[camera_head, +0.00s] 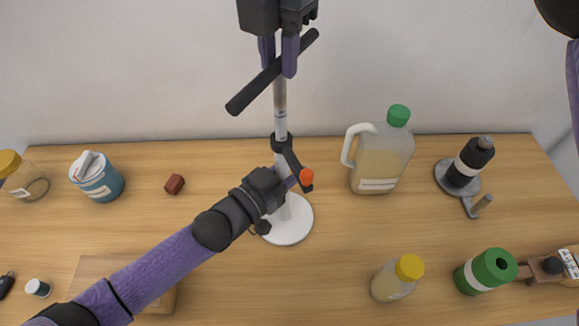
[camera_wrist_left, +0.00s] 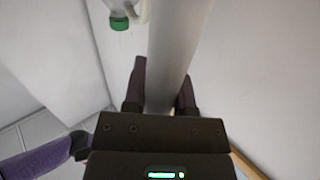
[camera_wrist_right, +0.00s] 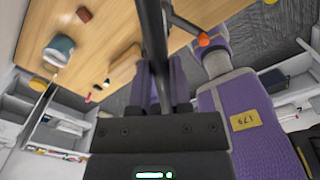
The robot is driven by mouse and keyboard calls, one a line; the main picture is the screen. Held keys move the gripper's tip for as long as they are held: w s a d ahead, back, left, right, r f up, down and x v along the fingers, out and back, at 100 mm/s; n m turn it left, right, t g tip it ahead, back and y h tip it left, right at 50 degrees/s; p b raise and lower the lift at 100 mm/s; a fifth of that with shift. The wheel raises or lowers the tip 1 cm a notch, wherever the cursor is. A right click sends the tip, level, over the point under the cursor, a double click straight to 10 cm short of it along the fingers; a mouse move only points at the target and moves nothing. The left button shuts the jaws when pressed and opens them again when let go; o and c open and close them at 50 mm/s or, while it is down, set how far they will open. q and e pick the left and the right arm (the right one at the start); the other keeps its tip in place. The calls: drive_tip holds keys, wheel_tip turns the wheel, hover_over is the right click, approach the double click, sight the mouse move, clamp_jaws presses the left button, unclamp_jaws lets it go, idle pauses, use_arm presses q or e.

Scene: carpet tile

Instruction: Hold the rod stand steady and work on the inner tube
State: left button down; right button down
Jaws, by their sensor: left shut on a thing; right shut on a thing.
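The rod stand has a round white base (camera_head: 292,226), a pale outer tube, a black collar (camera_head: 281,144) and a grey inner tube (camera_head: 280,97) rising from it. It looks upright. A black crossbar (camera_head: 247,95) lies across the top of the inner tube and also shows in the right wrist view (camera_wrist_right: 152,35). My right gripper (camera_head: 279,68) is shut on the crossbar from above. My left gripper (camera_head: 288,183) is shut on the outer tube, which shows between its fingers in the left wrist view (camera_wrist_left: 175,50). An orange knob (camera_head: 306,177) sits beside the left fingertips.
A jug with a green cap (camera_head: 380,158) stands right of the stand. A yellow-capped bottle (camera_head: 394,281) and a green roll (camera_head: 483,272) stand at front right, a black bottle (camera_head: 467,163) farther back. A blue tub (camera_head: 98,180) and red block (camera_head: 174,184) are left. A wall is behind.

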drive_tip(key=shift+r, duration=2.55)
drive_tip(key=shift+r, duration=2.25)
drive_tip(key=c, duration=0.6)
unclamp_jaws()
drive_tip(key=shift+r, duration=0.1)
drive_tip(key=shift+c, duration=0.2)
